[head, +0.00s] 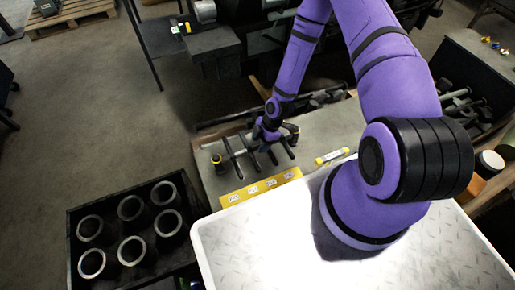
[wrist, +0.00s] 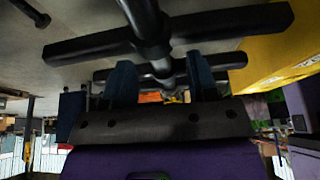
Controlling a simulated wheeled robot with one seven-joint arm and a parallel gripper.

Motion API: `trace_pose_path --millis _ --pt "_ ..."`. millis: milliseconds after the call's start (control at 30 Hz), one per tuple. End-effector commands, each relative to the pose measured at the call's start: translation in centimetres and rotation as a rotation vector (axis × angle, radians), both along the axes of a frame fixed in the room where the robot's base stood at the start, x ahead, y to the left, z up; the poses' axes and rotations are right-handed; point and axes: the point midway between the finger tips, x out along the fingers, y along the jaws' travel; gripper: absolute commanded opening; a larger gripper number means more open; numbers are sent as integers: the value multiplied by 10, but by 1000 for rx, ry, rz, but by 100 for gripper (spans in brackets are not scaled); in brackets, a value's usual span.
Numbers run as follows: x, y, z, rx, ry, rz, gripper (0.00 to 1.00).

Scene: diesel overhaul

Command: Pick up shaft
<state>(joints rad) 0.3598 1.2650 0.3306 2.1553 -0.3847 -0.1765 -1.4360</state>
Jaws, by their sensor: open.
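The shaft (head: 236,157) is a dark rod with several bars across it, lying on a grey bench top in the head view. It also shows close up in the wrist view (wrist: 147,22), running away between my fingers. My gripper (head: 268,136) is at the shaft, towards its right part. In the wrist view my gripper (wrist: 162,64) is open, with one blue finger on each side of the rod. Whether the fingers touch it cannot be told. My gripper hides part of the shaft in the head view.
A yellow labelled strip (head: 261,188) lies along the bench's front edge. A small yellow-and-white item (head: 332,156) lies to the right. A black crate (head: 110,199) with several ring-topped cylinders stands at the lower left. Dark machinery stands behind the bench (head: 200,182).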

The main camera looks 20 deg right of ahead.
Motion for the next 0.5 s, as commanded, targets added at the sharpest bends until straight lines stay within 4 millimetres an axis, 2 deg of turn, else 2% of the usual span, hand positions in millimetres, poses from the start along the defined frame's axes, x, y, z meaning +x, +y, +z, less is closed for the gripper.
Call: trace_pose_path --millis 100,200,467,500 --pt "0 6 -15 0 1 0 53" --pt "0 9 -22 0 0 0 53" --pt "0 10 -25 0 -1 0 53" --pt "0 10 -25 0 -1 0 51"
